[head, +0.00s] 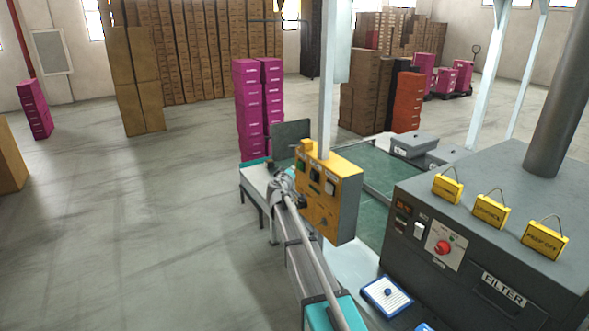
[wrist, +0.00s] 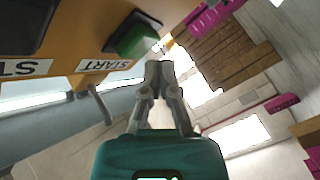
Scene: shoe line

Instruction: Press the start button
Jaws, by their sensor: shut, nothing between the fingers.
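The green start button (wrist: 138,40) shows in the wrist view at the top centre, on a yellow-orange panel. A white START label (wrist: 104,65) is beside it, upside down in this view. My gripper (wrist: 159,66) is shut and empty, its fingertips just below and right of the button in the picture. I cannot tell whether they touch it. In the head view the yellow control box (head: 347,205) hangs on a white post, with my arm reaching up to its left side.
A grey machine (head: 480,245) with a red knob and yellow tags stands at the right. Magenta boxes (head: 246,105) are stacked behind the control box. A white post (head: 328,75) rises beside the box. The floor at the left is open.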

